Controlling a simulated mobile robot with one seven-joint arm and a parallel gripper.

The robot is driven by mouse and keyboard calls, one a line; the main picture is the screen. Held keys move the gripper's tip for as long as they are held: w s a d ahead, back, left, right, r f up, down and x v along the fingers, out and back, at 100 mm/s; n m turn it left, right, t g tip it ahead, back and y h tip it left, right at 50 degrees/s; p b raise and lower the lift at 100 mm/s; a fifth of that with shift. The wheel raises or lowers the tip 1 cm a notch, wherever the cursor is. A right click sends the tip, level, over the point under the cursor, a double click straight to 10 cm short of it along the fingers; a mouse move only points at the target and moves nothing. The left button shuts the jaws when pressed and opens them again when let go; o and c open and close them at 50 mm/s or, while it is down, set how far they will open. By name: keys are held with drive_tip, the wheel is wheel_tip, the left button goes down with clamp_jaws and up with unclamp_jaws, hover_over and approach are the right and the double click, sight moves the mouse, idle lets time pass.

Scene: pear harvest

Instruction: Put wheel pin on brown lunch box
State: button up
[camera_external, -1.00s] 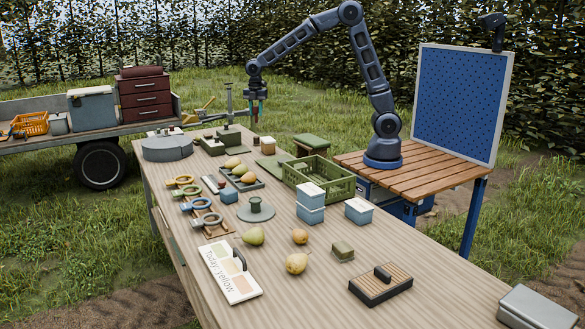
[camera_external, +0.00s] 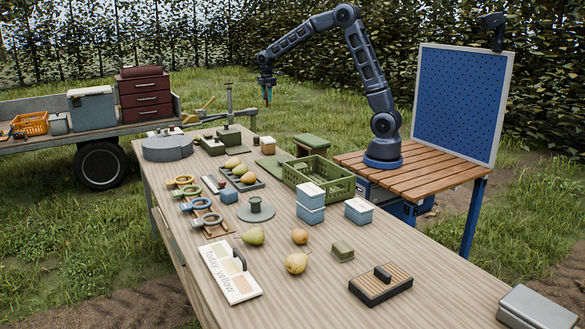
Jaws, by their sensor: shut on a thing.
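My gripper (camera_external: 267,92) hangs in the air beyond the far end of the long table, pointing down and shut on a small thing. This looks to be the wheel pin, but it is too small and too far off to make out its shape. A dark reddish-brown, box-like thing (camera_external: 141,71) lies on top of a drawer chest on the trailer at the left; it could be the brown lunch box, though I cannot tell for sure. My gripper is well to the right of it, with a wide gap between them.
The drawer chest (camera_external: 146,98), a grey-blue cooler (camera_external: 94,109) and an orange basket (camera_external: 30,124) stand on the trailer. A metal jack post (camera_external: 229,105) rises left of my gripper. The table holds pears, a green crate (camera_external: 319,178) and a slatted box (camera_external: 380,285).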

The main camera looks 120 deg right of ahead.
wheel_tip(320, 180, down, 19)
drive_tip(key=shift+r, duration=0.15)
idle(0.5)
drive_tip(key=o, duration=1)
